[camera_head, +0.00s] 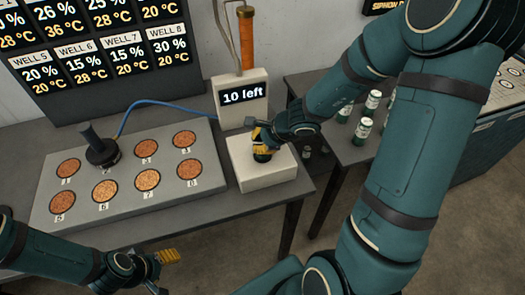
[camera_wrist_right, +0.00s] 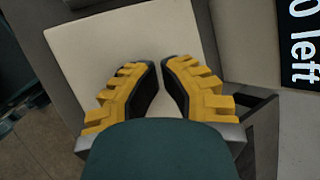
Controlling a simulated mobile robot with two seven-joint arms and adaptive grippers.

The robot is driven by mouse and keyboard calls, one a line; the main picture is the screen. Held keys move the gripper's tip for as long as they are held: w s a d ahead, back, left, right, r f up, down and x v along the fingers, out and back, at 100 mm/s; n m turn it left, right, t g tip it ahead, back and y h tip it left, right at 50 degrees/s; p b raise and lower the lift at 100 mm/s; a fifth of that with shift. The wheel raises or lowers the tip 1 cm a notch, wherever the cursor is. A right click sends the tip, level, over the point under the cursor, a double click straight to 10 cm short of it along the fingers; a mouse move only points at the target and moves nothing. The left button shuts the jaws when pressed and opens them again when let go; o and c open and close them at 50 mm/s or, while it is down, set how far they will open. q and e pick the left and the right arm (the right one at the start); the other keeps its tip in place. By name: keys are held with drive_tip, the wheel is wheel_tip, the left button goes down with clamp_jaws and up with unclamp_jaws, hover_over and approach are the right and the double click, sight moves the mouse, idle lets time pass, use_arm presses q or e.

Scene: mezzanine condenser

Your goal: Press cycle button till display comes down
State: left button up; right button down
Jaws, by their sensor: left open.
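The display (camera_head: 244,96) stands on a pale housing at the back of the table and reads "10 left"; part of it shows at the right wrist view's edge (camera_wrist_right: 302,40). In front of it is a white box (camera_head: 268,178); its pale top fills the upper middle of the right wrist view (camera_wrist_right: 120,40). No button shows on it; one could be hidden under the gripper. My right gripper (camera_head: 263,153) points down at the box top, its fingers close together with a narrow gap; contact is unclear. My left gripper (camera_head: 160,272) is open and empty at lower left.
A grey slab (camera_head: 130,185) with several numbered round samples and a dark-handled tool (camera_head: 100,150) lies left of the box. A blue cable runs behind it. A well readout board (camera_head: 100,60) stands behind. Green-and-white cans (camera_head: 363,130) stand on the right table.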

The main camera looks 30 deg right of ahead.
drive_tip(key=shift+f, duration=0.2)
drive_tip(key=shift+r, duration=0.1)
idle(0.4)
drive_tip(key=shift+r+p, duration=0.7)
drive_tip(key=shift+r, duration=0.25)
wheel_tip(320, 180, up, 5)
drive_tip(key=p, duration=0.4)
drive_tip(key=shift+p, duration=0.3)
idle(0.4)
